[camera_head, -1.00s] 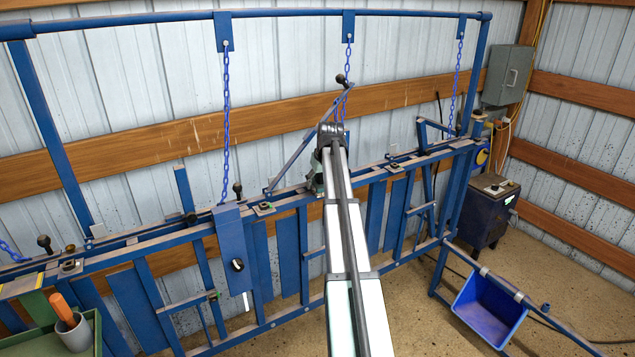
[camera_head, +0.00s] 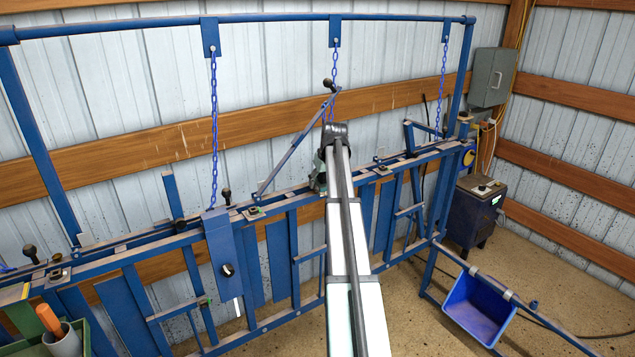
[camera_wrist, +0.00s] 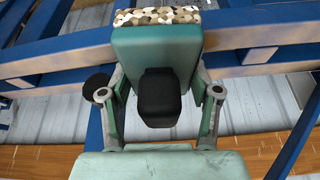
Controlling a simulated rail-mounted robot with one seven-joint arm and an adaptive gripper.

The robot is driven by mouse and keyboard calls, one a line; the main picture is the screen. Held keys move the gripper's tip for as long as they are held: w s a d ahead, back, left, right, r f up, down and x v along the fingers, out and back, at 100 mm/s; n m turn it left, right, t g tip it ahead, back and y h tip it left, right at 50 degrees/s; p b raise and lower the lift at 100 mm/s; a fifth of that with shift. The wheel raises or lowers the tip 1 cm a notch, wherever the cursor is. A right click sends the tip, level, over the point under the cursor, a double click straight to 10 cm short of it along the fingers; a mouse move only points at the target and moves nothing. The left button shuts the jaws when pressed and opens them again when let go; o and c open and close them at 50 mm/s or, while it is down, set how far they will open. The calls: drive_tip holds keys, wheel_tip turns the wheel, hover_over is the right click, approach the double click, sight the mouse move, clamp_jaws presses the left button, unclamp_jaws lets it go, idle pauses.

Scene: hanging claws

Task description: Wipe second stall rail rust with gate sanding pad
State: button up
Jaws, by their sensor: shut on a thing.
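My gripper (camera_wrist: 160,128) is shut on a teal block with a speckled brown, white and black face, which I take as the sanding pad (camera_wrist: 155,45). A black block sits between the fingers, against the pad's near side. The speckled face points to the top of the wrist view, close to blue rails with pale brownish bands (camera_wrist: 262,57); I cannot tell if it touches. In the head view the long blue stall rail (camera_head: 278,212) has brownish patches along its top. My arm hides most of the gripper and pad there.
Blue chains (camera_head: 214,130) hang from the top bar. A slanted blue lever (camera_head: 295,145) rises beside my arm. Black-knobbed levers (camera_head: 226,194) stand along the rail. A blue bin (camera_head: 478,308) hangs at lower right, and a grey pot (camera_head: 63,340) holds an orange-handled tool at lower left.

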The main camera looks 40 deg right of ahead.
drive_tip(key=shift+s+d+r, duration=0.1)
drive_tip(key=shift+d, duration=0.9)
drive_tip(key=shift+a+f, duration=0.15)
drive_tip(key=shift+a, duration=0.6)
drive_tip(key=shift+a+f, duration=0.1)
drive_tip(key=shift+a, duration=0.65)
drive_tip(key=shift+w+a+p, duration=0.25)
drive_tip(key=shift+a+p, duration=0.05)
drive_tip(key=shift+a, duration=0.95)
drive_tip(key=shift+w+a+p, duration=0.2)
drive_tip(key=shift+a+p, duration=0.05)
drive_tip(key=shift+a, duration=1)
drive_tip(key=shift+r, duration=0.15)
drive_tip(key=shift+d+r+p, duration=0.1)
drive_tip(key=shift+r+p, duration=1.4)
drive_tip(key=shift+r, duration=1.45)
